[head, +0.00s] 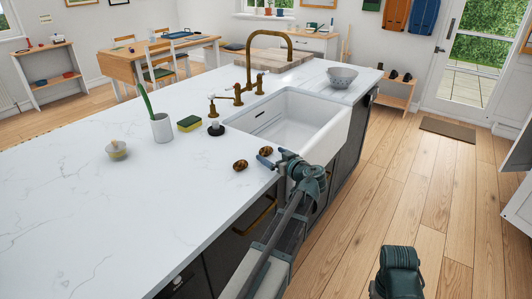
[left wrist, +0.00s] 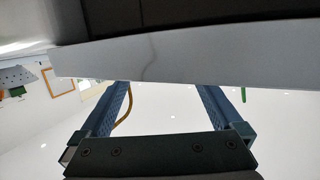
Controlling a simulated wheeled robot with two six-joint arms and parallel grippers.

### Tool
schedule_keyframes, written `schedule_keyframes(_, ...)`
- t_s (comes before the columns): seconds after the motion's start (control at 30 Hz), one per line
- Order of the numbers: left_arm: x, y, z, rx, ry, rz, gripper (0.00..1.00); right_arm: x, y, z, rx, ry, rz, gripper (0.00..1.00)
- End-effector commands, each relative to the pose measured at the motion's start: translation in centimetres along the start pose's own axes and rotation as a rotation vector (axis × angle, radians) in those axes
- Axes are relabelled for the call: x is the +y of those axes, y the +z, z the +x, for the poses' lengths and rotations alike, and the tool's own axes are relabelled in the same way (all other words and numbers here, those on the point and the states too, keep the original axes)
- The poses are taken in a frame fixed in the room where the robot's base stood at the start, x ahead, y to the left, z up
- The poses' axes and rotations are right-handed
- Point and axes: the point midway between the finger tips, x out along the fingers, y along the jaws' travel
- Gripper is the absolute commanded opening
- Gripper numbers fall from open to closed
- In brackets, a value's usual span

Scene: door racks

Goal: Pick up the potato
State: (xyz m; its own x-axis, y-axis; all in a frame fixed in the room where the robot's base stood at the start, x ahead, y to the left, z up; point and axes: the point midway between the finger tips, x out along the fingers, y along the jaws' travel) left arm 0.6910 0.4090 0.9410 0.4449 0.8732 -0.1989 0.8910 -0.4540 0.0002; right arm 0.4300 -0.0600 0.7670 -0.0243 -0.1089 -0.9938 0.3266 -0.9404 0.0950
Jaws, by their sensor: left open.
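Two small brown, dark-mottled lumps that look like potatoes lie on the white marble counter by the sink's near-left corner: one potato (head: 240,165) and a second brown lump (head: 266,151) a little farther right. My left gripper (head: 273,157) is open and empty at the counter's front edge, its fingertips close to both lumps. In the left wrist view its two blue fingers (left wrist: 163,92) stand wide apart, with the counter's pale edge (left wrist: 190,67) across their tips. No potato shows in that view. My right gripper is not seen.
A white sink (head: 295,125) with a brass tap (head: 262,55) lies beyond the lumps. Wooden floor (head: 435,175) is open at right.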

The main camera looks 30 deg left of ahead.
Motion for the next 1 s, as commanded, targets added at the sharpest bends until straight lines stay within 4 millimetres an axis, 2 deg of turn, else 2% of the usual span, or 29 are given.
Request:
schedule_keyframes(0.03, 0.1, 0.1, 1.0, 0.000, -0.002, 0.000, 1.00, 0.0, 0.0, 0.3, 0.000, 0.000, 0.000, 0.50)
schedule_keyframes(0.1, 0.0, 0.1, 1.8, 0.000, -0.002, 0.000, 1.00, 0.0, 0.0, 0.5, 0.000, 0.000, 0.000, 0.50)
schedule_keyframes(0.37, 0.0, 0.0, 2.0, 0.000, 0.000, 0.000, 1.00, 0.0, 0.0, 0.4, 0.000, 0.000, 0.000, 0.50)
schedule_keyframes(0.83, -0.1, 0.0, 2.0, 0.000, 0.000, 0.000, 0.16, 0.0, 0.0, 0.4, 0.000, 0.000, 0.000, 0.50)
schedule_keyframes(1.0, -0.1, 0.0, 2.0, 0.000, 0.000, 0.000, 0.16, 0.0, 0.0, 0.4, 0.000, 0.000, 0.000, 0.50)
